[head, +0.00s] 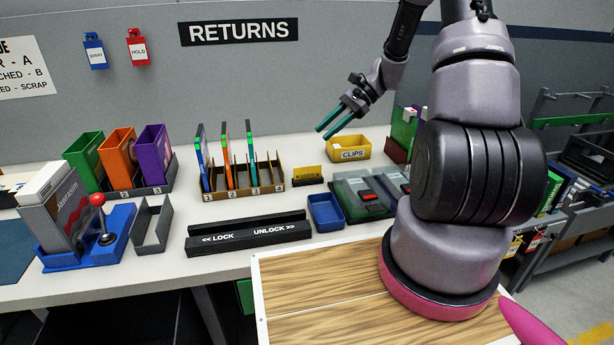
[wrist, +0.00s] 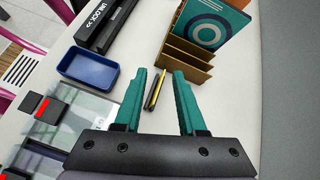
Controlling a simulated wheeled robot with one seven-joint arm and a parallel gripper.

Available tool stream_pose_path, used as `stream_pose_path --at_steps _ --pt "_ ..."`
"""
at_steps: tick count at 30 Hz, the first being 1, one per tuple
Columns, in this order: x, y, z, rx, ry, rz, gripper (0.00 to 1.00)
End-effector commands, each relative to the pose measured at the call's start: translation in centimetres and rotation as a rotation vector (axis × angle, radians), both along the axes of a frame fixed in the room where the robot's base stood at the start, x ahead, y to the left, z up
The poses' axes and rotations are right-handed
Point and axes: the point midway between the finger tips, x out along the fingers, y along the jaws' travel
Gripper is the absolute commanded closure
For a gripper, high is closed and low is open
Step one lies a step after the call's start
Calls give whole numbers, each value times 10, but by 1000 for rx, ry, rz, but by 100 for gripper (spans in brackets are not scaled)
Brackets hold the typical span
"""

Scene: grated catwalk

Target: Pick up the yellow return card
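The yellow return card (head: 307,172) stands upright on the white counter, right of the numbered slot rack, with a dark base at its foot. In the wrist view the card (wrist: 157,88) shows nearly edge-on as a thin yellow and black strip. My gripper (head: 323,132) has two teal fingers, spread open and empty, in the air above the card and a little to its right. In the wrist view the card appears in the gap between the fingers (wrist: 158,74), beyond them and not touched.
The numbered slot rack (head: 243,190) holds several upright cards left of the yellow card. A blue tray (head: 326,212), a yellow CLIPS bin (head: 349,148) and dark cases with red parts (head: 362,194) stand close by. The black LOCK/UNLOCK bar (head: 248,236) lies in front.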

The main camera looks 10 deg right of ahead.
Motion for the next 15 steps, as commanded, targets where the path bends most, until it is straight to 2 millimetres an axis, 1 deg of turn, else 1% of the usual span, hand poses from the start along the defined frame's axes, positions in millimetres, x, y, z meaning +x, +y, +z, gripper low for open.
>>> stream_pose_path --at_steps 1,3,6,10,12,15 --pt "4 -2 -20 42 43 -33 60" --pt "10 -4 -42 97 91 -78 60" --pt "15 -5 -69 165 149 -135 60" --pt "19 -7 -93 227 200 -189 60" --pt "20 -7 -102 247 216 -208 60" --pt "21 -5 -108 264 228 -221 60"
